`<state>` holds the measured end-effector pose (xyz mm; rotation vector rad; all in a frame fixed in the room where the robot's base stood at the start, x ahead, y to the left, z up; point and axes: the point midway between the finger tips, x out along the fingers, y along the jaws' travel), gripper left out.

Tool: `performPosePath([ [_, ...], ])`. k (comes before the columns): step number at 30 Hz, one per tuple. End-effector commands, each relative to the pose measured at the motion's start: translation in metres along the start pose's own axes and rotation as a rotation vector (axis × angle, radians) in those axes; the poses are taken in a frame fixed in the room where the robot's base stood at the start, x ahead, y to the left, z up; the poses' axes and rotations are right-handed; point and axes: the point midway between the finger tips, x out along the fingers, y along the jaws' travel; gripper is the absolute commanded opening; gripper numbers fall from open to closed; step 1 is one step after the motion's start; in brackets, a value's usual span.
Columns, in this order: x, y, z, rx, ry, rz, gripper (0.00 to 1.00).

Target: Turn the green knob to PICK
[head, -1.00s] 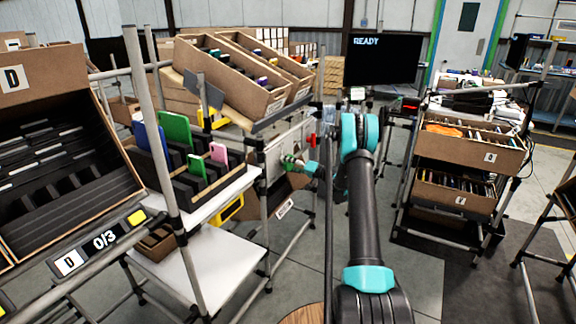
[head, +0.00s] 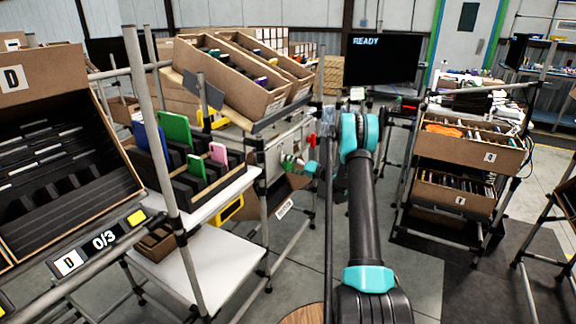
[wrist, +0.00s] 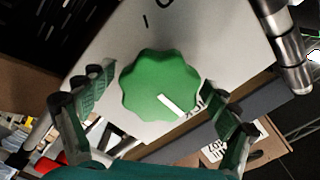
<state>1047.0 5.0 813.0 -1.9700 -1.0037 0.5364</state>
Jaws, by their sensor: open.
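The green knob (wrist: 150,80) has a scalloped edge and sits on a white panel (wrist: 215,45) in the wrist view. Its white pointer mark (wrist: 170,104) points to the lower right, towards dark lettering on the panel that is partly hidden by a finger and cannot be fully read. My gripper (wrist: 159,82) is open, with one finger on each side of the knob. I cannot tell whether either finger touches it. In the head view the gripper end is small, beyond my arm, and partly hidden.
A grey metal pipe (wrist: 285,55) runs close on the right in the wrist view. In the head view, a tilted carton (head: 232,82) rests on the rack at left, and a monitor (head: 382,62) reads READY. A carton rack (head: 470,150) stands at right.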

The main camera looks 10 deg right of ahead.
Motion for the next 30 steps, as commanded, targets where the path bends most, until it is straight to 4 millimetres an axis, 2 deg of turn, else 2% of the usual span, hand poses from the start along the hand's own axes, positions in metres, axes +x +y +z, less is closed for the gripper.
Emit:
performPosePath([
  [5,-0.018,0.000,-0.001,0.000,0.002,0.001,0.88],
  [18,-0.102,0.001,-0.001,0.000,0.003,0.002,0.88],
  [24,-0.118,0.000,0.000,0.000,0.002,0.001,0.88],
  [30,-0.120,0.000,0.000,0.000,0.000,0.000,0.88],
])
